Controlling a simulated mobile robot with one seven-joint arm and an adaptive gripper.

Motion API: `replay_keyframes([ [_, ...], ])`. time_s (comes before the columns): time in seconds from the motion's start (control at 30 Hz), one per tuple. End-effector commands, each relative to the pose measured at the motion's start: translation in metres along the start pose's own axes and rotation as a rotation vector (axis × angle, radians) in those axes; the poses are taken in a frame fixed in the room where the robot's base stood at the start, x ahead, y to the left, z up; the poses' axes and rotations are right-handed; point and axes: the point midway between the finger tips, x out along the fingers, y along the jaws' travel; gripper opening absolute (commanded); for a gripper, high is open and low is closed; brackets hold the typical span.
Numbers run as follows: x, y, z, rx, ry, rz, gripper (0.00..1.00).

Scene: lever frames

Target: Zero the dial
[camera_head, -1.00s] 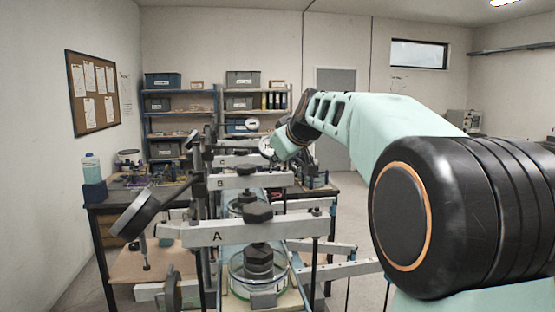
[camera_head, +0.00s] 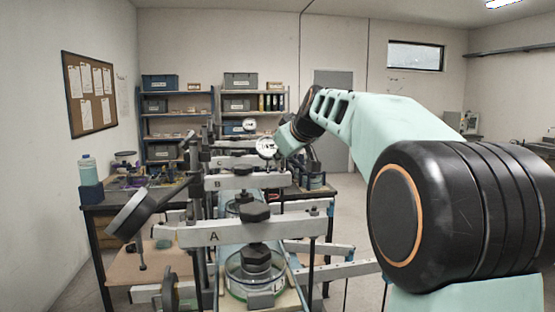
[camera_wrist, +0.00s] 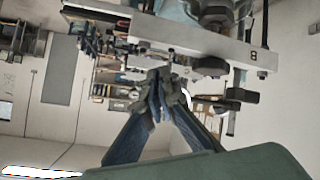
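A round white dial (camera_head: 266,147) faces me beyond the beam marked B; its reading is too small to tell. A second white round gauge (camera_head: 249,125) shows farther back. The lever beam marked A (camera_head: 212,237) is nearest, and beam B (camera_head: 218,184) is behind it; B also shows upside down in the wrist view (camera_wrist: 262,57). The end of my arm is just right of the nearer dial, where the fingertips are hidden. In the wrist view my gripper (camera_wrist: 163,83) has its two fingers converged with tips together, and nothing clear is held between them. A pale curved edge shows behind the fingers.
A workbench (camera_head: 92,207) and loaded shelves (camera_head: 163,126) stand behind.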

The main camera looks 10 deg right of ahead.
Motion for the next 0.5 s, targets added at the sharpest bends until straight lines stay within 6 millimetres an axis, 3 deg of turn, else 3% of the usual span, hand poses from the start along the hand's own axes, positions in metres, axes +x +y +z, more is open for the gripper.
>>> replay_keyframes([
  [0.5, 0.000, 0.016, -0.003, 0.001, 0.003, 0.002, 0.00],
])
